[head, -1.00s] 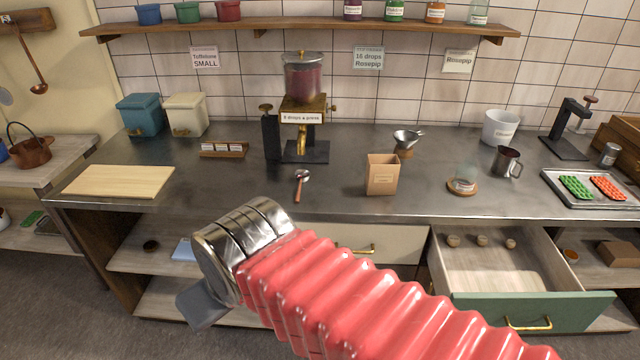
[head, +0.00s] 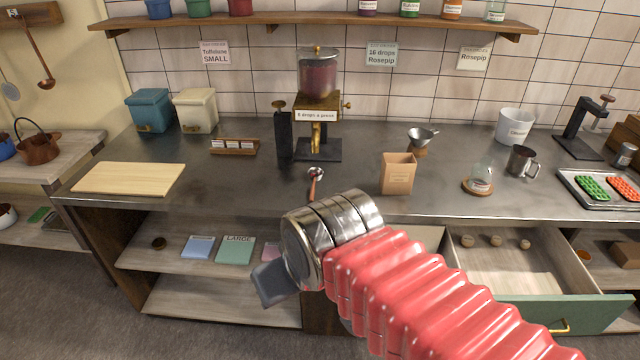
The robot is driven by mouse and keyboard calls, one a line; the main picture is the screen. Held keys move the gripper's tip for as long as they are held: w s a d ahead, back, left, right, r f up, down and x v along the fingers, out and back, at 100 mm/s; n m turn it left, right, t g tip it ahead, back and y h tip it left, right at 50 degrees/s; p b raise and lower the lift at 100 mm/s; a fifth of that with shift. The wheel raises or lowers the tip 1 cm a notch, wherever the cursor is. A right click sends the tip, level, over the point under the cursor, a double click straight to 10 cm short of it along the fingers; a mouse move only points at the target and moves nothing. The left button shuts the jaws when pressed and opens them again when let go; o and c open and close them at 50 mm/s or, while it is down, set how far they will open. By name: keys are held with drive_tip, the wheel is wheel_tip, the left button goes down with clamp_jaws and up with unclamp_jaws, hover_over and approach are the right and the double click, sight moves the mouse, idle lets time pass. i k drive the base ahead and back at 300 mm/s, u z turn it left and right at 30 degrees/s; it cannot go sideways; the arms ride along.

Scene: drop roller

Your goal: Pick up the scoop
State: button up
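The scoop (head: 315,175) is a small tool with a round metal head and a reddish handle. It lies on the grey metal counter (head: 230,185) in front of the drop dispenser, with its handle toward me. The lower end of its handle lies close to the outline of my wrist in the picture. My gripper (head: 270,284) is at the end of my red ribbed arm, nearer to the camera than the counter and left of my metal wrist. Only a dark grey part of it shows, apart from the scoop. Whether its fingers are open or shut is hidden.
The dispenser (head: 318,110) stands behind the scoop and a dark tamper-like post (head: 284,135) to its left. A paper bag (head: 397,174) stands to the right. A drawer (head: 540,312) is pulled out at the lower right.

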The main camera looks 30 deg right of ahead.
sight(319, 172)
drive_tip(key=u, duration=0.05)
drive_tip(key=i, duration=1)
drive_tip(key=z, duration=0.05)
